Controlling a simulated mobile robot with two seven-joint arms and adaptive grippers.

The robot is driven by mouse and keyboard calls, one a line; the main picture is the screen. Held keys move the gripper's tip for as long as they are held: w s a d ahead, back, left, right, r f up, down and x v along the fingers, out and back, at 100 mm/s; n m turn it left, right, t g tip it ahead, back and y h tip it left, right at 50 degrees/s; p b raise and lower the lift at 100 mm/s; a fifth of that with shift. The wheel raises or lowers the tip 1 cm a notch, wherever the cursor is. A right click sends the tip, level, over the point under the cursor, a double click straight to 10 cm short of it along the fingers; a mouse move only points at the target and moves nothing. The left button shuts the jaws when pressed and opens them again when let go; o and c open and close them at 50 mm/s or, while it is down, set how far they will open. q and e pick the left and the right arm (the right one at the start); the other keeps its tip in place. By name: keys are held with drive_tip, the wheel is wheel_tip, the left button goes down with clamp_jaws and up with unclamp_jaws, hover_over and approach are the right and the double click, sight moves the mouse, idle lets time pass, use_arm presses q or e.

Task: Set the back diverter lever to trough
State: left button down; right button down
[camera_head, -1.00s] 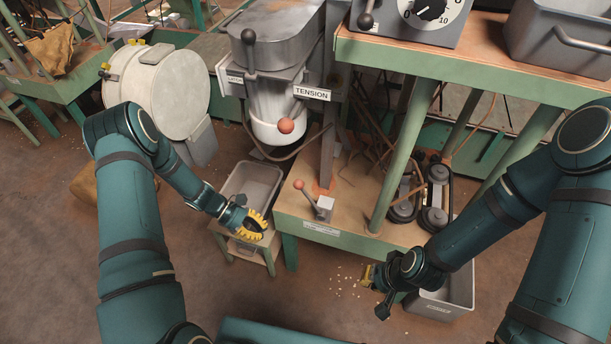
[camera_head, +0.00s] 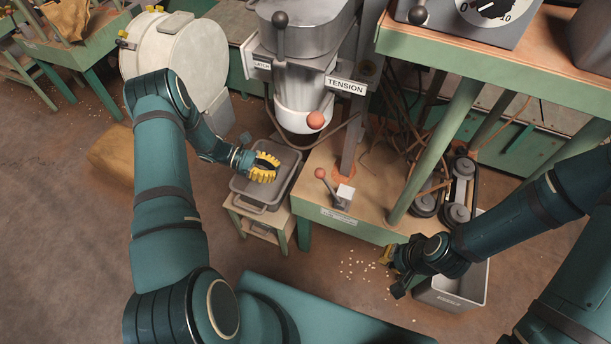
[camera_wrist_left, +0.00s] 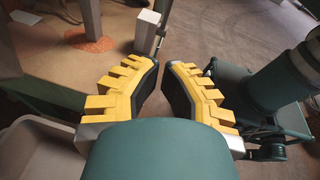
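A small lever with an orange-red knob (camera_head: 320,173) stands on the wooden bench beside a white block. A second lever with an orange-red knob (camera_head: 316,120) hangs higher, near the TENSION label. The picture does not name either as the back diverter lever. My left gripper (camera_head: 265,167) is over the grey bin, left of the bench lever and apart from it. In the left wrist view its yellow fingers (camera_wrist_left: 165,66) come nearly together at the tips, with nothing between them. My right gripper (camera_head: 388,256) is low by the bench front; its fingers are too small to judge.
The grey bin (camera_head: 241,187) sits on a small stand left of the bench (camera_head: 360,227). A metal post (camera_head: 357,130) rises behind the bench lever. A green table leg (camera_head: 435,150) stands to its right. Another bin (camera_head: 427,293) and scattered nuts lie below.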

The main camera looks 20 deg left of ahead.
use_arm(q)
approach(331, 189)
wheel_tip(331, 189, down, 4)
drive_tip(key=w+d, duration=0.1)
drive_tip(key=d, duration=0.1)
drive_tip(key=shift+w+d+r, duration=0.25)
drive_tip(key=shift+d+r, duration=0.3)
drive_tip(key=shift+d, duration=0.15)
drive_tip(key=shift+w+d+r, duration=0.2)
drive_tip(key=shift+d+r, duration=0.35)
drive_tip(key=shift+d, duration=0.15)
